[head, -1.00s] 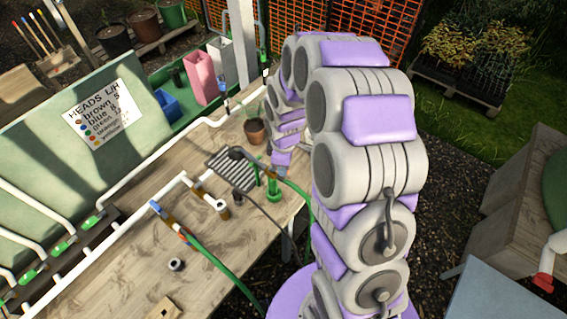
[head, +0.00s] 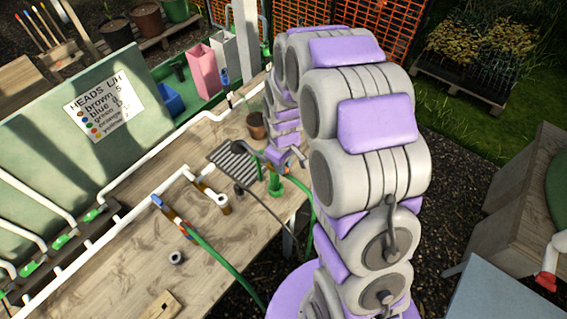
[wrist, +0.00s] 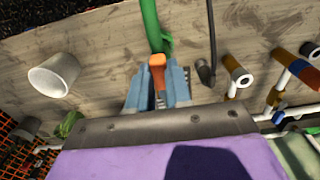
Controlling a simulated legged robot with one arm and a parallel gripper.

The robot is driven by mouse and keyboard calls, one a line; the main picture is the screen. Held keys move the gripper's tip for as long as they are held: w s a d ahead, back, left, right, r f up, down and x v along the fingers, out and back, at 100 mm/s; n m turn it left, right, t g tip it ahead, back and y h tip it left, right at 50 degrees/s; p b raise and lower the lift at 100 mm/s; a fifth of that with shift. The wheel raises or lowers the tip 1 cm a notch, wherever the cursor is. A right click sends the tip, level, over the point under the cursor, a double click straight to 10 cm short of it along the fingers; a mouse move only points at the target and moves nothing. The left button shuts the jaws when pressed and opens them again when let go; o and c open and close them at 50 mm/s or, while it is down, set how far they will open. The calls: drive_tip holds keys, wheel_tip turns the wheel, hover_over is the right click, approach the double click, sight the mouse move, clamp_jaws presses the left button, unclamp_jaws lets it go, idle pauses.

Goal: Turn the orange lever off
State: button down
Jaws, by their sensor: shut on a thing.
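In the head view my gripper (head: 284,158) is low over the workbench, beside the green upright fitting (head: 275,186).
The wooden bench (head: 140,245) holds white pipes, a black grate (head: 233,160), a brown pot (head: 256,125) and a green hose (head: 215,258). A sign (head: 104,104) leans at the left. In the wrist view a pale cylinder (wrist: 55,76) stands left and pipe ends (wrist: 238,72) right.

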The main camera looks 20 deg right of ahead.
drive_tip(key=c, duration=1)
unclamp_jaws()
drive_tip(key=shift+c, duration=0.2)
wheel_tip(320, 180, up, 17)
drive_tip(key=shift+r, duration=0.15)
